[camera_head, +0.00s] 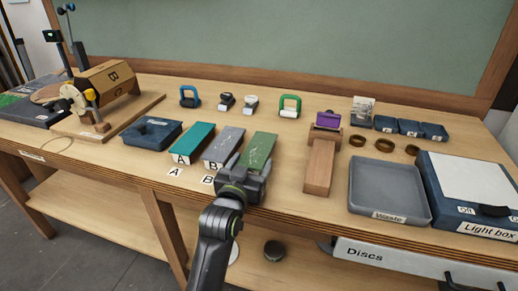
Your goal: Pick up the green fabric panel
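The green panel (261,147) lies on the wooden bench in the middle, the rightmost of three slanted strips. Its near end is hidden behind my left gripper (246,170). That gripper comes up from below and is over or just in front of the panel's near end. Its fingers look spread apart, with nothing visibly held. I cannot tell whether they touch the panel. My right gripper is not in view.
A teal panel (187,142) marked A and a grey panel (222,146) marked B lie close to the left. A wooden block (319,168), a grey waste tray (388,190) and a light box (475,185) stand to the right. A dark blue tray (152,132) is further left.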

